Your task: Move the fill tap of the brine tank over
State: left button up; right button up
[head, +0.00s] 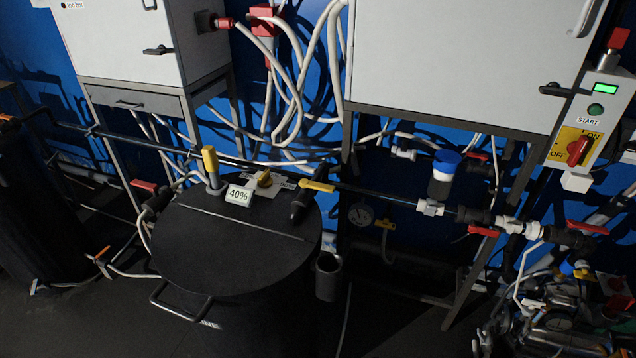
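The brine tank (225,255) is a round black drum with a flat lid, left of centre. At the lid's back right, a black valve body (302,206) carries a yellow lever (317,185) that points roughly left to right. A yellow-capped upright fitting (211,165) stands to the left. I cannot tell for certain which is labelled the fill tap. Neither of my grippers is in view.
White cabinets (440,65) on metal frames stand behind the tank. A dark pipe with red-handled valves (483,231) runs to the right. A control box (590,120) with a red switch is at far right. A black cup (328,275) hangs beside the tank. Floor in front is dark.

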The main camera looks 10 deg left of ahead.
aim_at(304, 183)
jog(key=k+j+z, duration=0.1)
jog(key=j+z, duration=0.3)
jog(key=k+j+z, duration=0.1)
jog(key=j+z, duration=0.25)
